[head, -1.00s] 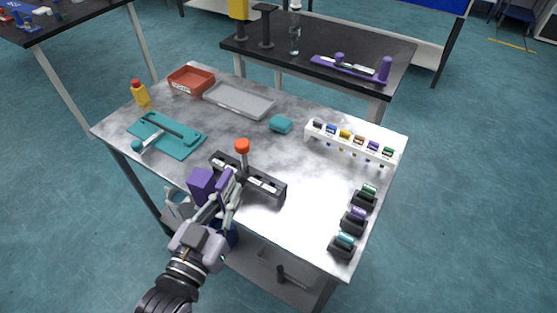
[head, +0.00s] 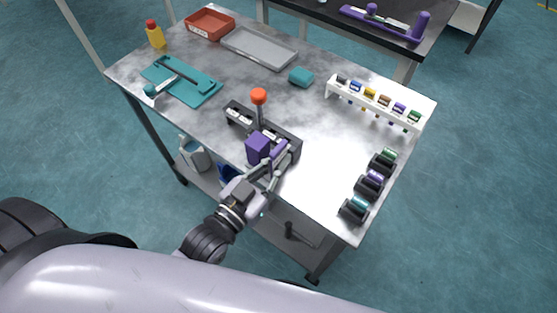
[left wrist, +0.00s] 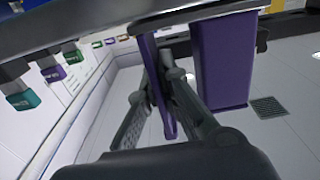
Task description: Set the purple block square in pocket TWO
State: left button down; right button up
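The purple block (head: 258,147) is held by my left gripper (head: 279,160) at the front side of the dark fixture (head: 293,136). In the left wrist view the gripper's fingers (left wrist: 160,95) close on a thin purple strip beside the larger purple body (left wrist: 225,60); both seem to be one piece. The fixture has white-labelled spots and a lever with an orange knob (head: 259,96). Block and gripper cover part of the fixture, so I cannot tell which pocket is pocket TWO, nor whether the block touches the fixture. My right gripper is not in view.
A white rack (head: 378,105) with coloured pieces stands at the right. Several dark holders (head: 368,184) line the right edge. A teal block (head: 300,77), grey tray (head: 258,47), red tray (head: 209,22), teal plate (head: 182,80) and yellow bottle (head: 155,36) stand further back.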

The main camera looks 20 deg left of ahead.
pick_arm(q)
jog(key=shift+f, duration=0.15)
jog(key=c, duration=1.8)
grip_release()
jog(key=b+v, duration=0.1)
jog(key=v, duration=1.1)
